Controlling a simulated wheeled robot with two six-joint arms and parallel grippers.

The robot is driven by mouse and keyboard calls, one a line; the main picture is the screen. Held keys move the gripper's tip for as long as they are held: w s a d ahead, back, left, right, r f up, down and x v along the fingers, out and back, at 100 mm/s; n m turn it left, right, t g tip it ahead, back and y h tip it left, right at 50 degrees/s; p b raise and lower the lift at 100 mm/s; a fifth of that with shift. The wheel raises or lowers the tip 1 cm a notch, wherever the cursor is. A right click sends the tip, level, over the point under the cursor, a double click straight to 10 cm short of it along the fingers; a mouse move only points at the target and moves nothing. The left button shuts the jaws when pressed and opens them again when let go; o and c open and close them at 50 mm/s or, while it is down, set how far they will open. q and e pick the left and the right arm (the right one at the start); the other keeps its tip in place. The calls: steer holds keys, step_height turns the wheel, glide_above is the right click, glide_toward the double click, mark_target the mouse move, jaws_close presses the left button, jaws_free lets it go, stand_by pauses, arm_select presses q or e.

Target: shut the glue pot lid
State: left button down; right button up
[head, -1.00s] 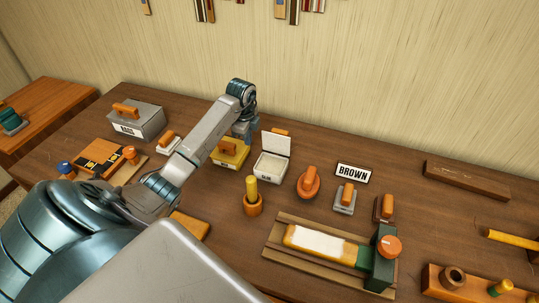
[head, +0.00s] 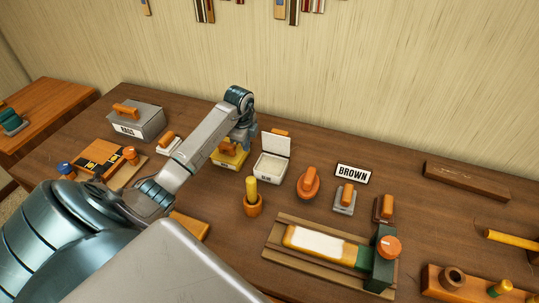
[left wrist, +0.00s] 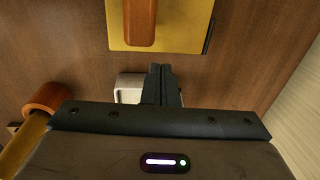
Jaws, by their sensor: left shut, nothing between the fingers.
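A small white box (head: 270,167) with a label too small to read stands mid-table, its hinged lid (head: 276,145) raised along the back edge. It is the only open-lidded thing here, so I take it as the glue pot. My left gripper (head: 237,146) is shut and empty, just left of the box and over the yellow block. In the left wrist view the shut fingertips (left wrist: 161,68) point at bare wood between the yellow block and a white corner (left wrist: 128,84), likely the box. The gripper body hides the rest of it. My right gripper is out of view.
The yellow block (head: 229,159) with an orange handle is left of the box. An orange cup (head: 253,208) with a yellow stick stands in front. An orange-handled round tool (head: 308,184) is to the right. A grey RAGS box (head: 140,124) is far left.

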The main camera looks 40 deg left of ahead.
arm_select(q)
steer(key=shift+s+f, duration=0.3)
steer(key=shift+d, duration=0.1)
steer(key=shift+s+d+f, duration=0.1)
steer(key=shift+s+f, duration=0.35)
steer(key=shift+f, duration=0.1)
steer(key=shift+s+d+r+p, duration=0.1)
steer(key=shift+s+r+p, duration=0.25)
steer(key=shift+p, duration=0.1)
steer(key=s+p, duration=0.1)
steer(key=s+d+r+p, duration=0.1)
steer(key=p, duration=0.1)
steer(key=s+r+p, duration=0.1)
steer(key=s, duration=0.1)
steer(key=shift+d+r, duration=0.2)
steer(key=shift+r, duration=0.05)
